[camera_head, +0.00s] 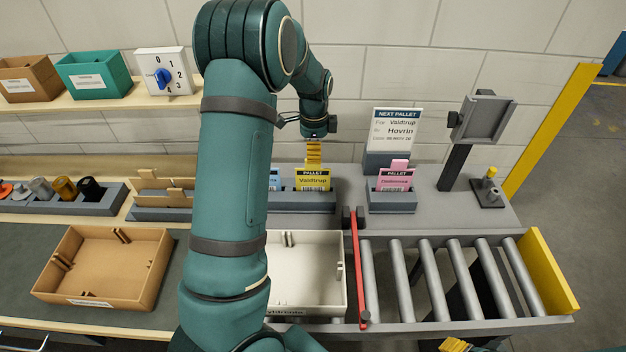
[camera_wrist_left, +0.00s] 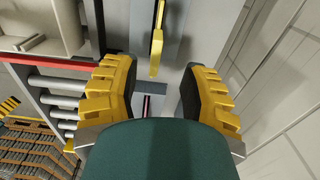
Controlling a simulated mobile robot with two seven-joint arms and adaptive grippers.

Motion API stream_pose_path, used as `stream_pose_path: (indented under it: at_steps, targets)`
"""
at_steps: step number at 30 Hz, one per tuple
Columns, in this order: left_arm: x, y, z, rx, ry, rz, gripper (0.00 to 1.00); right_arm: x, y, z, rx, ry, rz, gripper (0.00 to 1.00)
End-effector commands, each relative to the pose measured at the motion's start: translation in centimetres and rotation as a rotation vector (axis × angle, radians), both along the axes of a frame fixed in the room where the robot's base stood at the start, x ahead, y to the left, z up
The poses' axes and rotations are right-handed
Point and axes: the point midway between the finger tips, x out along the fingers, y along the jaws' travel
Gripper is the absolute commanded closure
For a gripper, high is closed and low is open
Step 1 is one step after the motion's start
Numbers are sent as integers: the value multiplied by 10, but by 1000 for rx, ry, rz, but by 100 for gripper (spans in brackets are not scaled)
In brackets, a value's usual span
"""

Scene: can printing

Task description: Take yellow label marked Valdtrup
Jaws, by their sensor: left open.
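The yellow label (camera_head: 313,180) marked Valdtrup stands upright in a grey holder (camera_head: 293,201) on the back counter. My left gripper (camera_head: 313,154) points down just above and behind the label in the head view. In the left wrist view the open fingers (camera_wrist_left: 158,64) are on either side of the yellow label (camera_wrist_left: 156,54), with a gap to each finger. Nothing is held. A yellow ridged piece of my right gripper (camera_head: 455,345) shows at the bottom edge; its jaws cannot be made out.
A blue label (camera_head: 274,180) stands left of the yellow one, partly behind my arm. A pink label (camera_head: 394,181) stands in another holder to the right. A sign (camera_head: 395,130) reads Valdtrup and Hovrin. A white tray (camera_head: 340,285) and roller conveyor (camera_head: 436,280) lie in front.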

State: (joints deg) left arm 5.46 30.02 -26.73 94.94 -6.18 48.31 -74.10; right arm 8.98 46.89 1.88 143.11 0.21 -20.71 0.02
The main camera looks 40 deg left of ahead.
Motion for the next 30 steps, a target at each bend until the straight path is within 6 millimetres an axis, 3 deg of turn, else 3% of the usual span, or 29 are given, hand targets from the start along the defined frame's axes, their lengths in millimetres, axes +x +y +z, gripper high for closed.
stream_pose_path:
  at_steps: [12,22,24,26,30]
  targets:
    - [-7,-1,-48,-1,2,1,56,0,0,4,1,0,0,53]
    - [-6,-1,-53,0,0,0,57,0,0,4,1,0,0,53]
    - [-6,-1,-53,0,0,0,82,0,0,4,1,0,0,53]
    - [-6,-1,-53,0,0,0,100,0,0,4,1,0,0,53]
    - [-6,-1,-53,0,0,0,100,0,0,4,1,0,0,53]
